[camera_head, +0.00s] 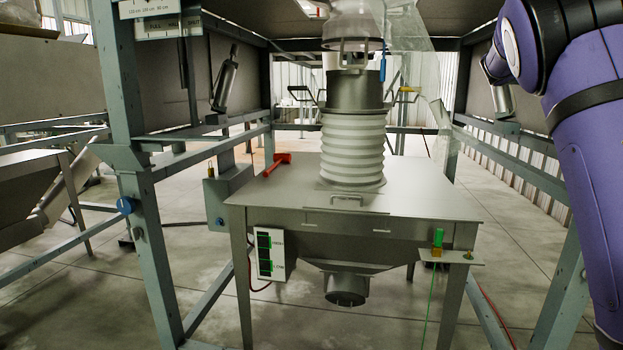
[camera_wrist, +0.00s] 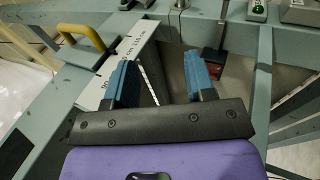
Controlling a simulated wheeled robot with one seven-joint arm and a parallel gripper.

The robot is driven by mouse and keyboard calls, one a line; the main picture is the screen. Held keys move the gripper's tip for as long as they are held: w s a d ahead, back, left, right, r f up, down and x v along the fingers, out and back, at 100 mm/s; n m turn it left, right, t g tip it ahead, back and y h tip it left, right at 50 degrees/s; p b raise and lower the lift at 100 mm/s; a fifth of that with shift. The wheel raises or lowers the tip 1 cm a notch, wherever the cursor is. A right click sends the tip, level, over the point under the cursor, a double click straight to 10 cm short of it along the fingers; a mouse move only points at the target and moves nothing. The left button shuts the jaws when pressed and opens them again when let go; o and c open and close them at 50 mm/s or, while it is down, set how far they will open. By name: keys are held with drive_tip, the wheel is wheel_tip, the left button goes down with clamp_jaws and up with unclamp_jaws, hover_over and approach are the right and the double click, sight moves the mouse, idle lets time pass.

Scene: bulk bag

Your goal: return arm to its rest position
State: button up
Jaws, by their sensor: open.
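My purple arm (camera_head: 590,150) is raised along the right side of the head view, bent at a joint near the top edge. Its gripper end is out of that view. In the wrist view my gripper (camera_wrist: 160,80) shows two blue fingers set wide apart, with nothing between them. Beyond the fingers are grey frame beams and a white label plate (camera_wrist: 128,55) with printed centimetre marks. I cannot tell how far the fingertips are from the beams.
A steel hopper table (camera_head: 440,203) stands ahead, with a white ribbed bellows (camera_head: 352,148) and a red hammer-like tool (camera_head: 276,163) on top. A frame post (camera_head: 140,190) rises at left. A yellow handle (camera_wrist: 82,38) is near my gripper. Floor lies open around the table.

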drive_tip(key=s+a+f+t+y, duration=0.1)
drive_tip(key=s+f+t+y, duration=0.2)
drive_tip(key=s+f+y, duration=1)
drive_tip(key=s+a+f+t+y, duration=0.1)
drive_tip(key=s+a+f+y, duration=0.2)
drive_tip(key=s+a+f, duration=0.3)
drive_tip(key=s+a+f+t+y, duration=0.2)
drive_tip(key=s+a+f, duration=0.4)
drive_tip(key=s+a, duration=0.4)
drive_tip(key=s+a+f+t+y, duration=0.2)
drive_tip(key=s+a+f+y, duration=0.2)
drive_tip(key=a, duration=1.1)
drive_tip(key=s+f, duration=0.2)
drive_tip(key=s, duration=0.2)
drive_tip(key=shift+f+n+y, duration=0.2)
drive_tip(key=shift+n+y, duration=0.2)
drive_tip(key=shift+c, duration=0.5)
